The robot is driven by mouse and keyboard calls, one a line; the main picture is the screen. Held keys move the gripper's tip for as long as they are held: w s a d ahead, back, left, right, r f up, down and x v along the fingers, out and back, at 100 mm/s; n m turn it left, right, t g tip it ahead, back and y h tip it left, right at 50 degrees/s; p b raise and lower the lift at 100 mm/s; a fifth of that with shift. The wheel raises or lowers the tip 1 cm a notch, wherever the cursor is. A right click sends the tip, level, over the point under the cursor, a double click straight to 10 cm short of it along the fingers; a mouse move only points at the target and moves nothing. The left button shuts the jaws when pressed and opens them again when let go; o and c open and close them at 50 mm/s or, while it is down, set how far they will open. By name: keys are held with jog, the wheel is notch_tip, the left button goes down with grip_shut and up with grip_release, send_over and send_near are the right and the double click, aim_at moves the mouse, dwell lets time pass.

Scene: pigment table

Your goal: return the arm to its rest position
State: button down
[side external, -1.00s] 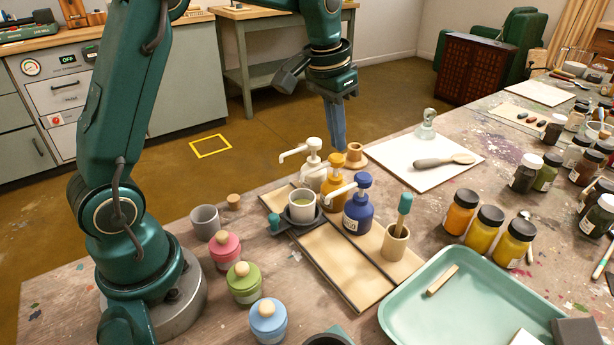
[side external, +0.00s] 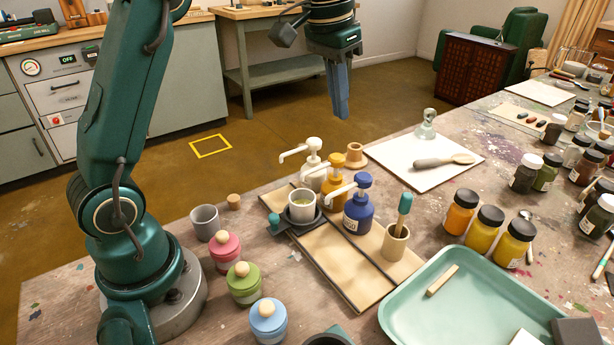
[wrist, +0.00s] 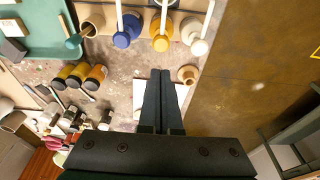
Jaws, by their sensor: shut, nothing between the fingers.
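My gripper (side external: 341,104) is in the air above the far edge of the table, pointing down, with its fingers shut and empty. In the wrist view the two dark fingers (wrist: 160,75) lie side by side with nothing between them. Below the gripper in the side view stand a white pump bottle (side external: 314,165), an orange pump bottle (side external: 333,183) and a blue pump bottle (side external: 358,212). The gripper is clear of them all.
A wooden stand (side external: 356,154) and a white board (side external: 400,171) with a spoon lie near the far edge. A cup (side external: 301,204) sits in a dark holder. Lidded pots, amber jars and a green tray (side external: 400,318) fill the front. The space around the gripper is free.

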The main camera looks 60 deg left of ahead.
jog(key=s+d+r+t, duration=0.2)
jog(key=s+d+r, duration=0.25)
jog(key=s, duration=0.45)
jog(key=s+d+f+t, duration=0.1)
jog(key=s+f, duration=0.7)
jog(key=s, duration=0.2)
jog(key=shift+f, duration=0.4)
dwell(0.7)
